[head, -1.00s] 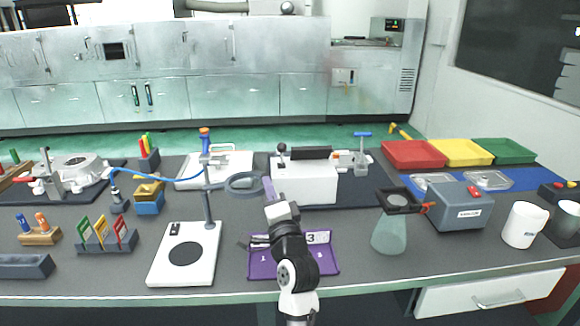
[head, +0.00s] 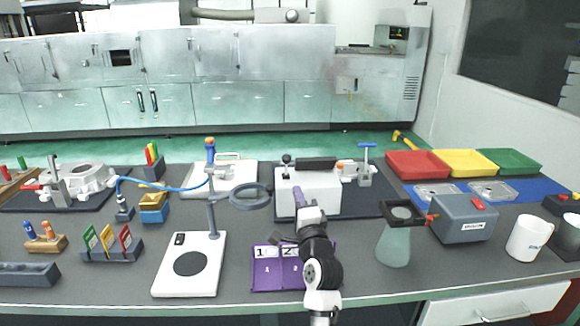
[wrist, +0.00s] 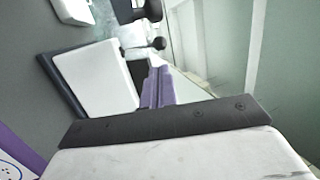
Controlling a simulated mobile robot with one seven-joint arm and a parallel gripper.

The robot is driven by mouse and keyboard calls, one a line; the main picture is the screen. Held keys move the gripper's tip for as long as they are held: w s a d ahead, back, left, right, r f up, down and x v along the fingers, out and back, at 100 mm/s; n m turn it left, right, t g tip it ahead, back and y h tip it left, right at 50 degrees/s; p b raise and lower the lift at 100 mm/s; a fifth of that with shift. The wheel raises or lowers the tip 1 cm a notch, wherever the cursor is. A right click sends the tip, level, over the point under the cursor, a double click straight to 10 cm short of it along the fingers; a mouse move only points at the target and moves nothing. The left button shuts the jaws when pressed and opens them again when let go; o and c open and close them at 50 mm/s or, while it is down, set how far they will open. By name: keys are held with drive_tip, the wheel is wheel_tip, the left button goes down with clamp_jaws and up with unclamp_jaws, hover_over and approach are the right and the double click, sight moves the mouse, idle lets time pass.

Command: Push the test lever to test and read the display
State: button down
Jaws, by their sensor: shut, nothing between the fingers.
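A white box (head: 322,196) stands on a dark mat behind the purple tray. A short lever with a black ball knob (head: 286,159) rises at its left top edge; I take it as the test lever. A long black panel (head: 316,163), perhaps the display, sits on top; no reading is legible.
A purple tray (head: 266,283) with numbered cards lies under my arm. A magnifier on a stand (head: 250,196) is close on the left. A grey box with a red top piece (head: 464,222) and a flask (head: 394,248) stand to the right. A blue-handled fixture (head: 366,165) is behind right.

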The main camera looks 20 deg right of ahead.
sight(289, 162)
drive_tip(key=p+x, duration=0.3)
drive_tip(key=x, duration=0.5)
drive_tip(key=shift+w+r, duration=0.1)
drive_tip(key=shift+r, duration=0.15)
drive_tip(key=shift+w, duration=0.7)
drive_tip(key=shift+d+r, duration=0.1)
drive_tip(key=shift+d, duration=0.15)
